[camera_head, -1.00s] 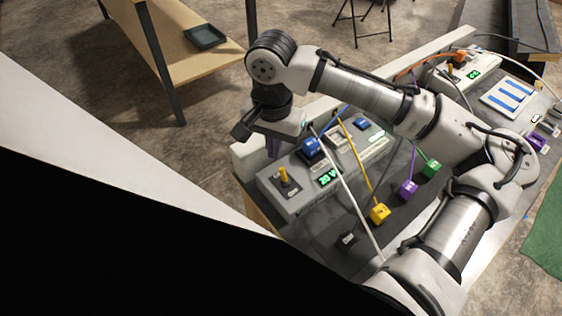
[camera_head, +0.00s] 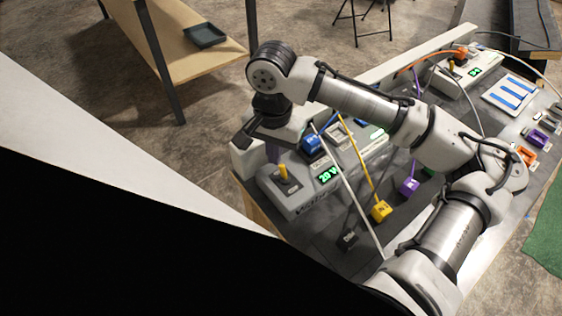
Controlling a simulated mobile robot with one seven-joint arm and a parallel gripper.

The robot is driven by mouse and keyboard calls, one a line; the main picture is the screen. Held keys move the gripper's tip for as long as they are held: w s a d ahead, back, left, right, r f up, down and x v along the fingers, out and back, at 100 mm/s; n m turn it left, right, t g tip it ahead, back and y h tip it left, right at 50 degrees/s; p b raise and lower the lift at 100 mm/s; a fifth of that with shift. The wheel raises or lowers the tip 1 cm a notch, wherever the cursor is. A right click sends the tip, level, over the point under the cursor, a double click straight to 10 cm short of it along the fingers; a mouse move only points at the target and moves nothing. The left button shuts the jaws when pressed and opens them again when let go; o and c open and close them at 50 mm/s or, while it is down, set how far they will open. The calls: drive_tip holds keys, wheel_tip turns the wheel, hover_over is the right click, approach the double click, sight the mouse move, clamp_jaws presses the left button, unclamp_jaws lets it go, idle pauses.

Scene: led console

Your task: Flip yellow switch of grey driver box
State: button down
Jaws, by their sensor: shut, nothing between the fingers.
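The grey driver box (camera_head: 300,203) stands at the near left end of the console, with a green "20 V" display on its face. Its yellow switch (camera_head: 284,172) is a short upright lever on the left part of the top. My gripper (camera_head: 273,153) points down just behind and slightly left of the yellow switch, close to the box's back edge. It is shut and empty. Its fingertips are small and partly hidden behind the box, and I cannot tell whether they touch anything.
Blue (camera_head: 312,145), yellow (camera_head: 381,210) and purple (camera_head: 409,187) cabled plugs sit on or before the box. A white cable (camera_head: 350,190) crosses its front. A black block (camera_head: 347,239) lies on the console. My forearm covers the console's middle. A wooden shelf (camera_head: 185,60) stands behind.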

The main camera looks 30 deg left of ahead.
drive_tip(key=shift+d, duration=0.2)
drive_tip(key=shift+s+d, duration=0.35)
drive_tip(key=shift+d, duration=0.55)
wheel_tip(320, 180, up, 7)
drive_tip(key=p, duration=0.7)
drive_tip(key=shift+a+p, duration=0.3)
drive_tip(key=shift+a, duration=0.1)
drive_tip(key=shift+f, duration=0.1)
idle(0.4)
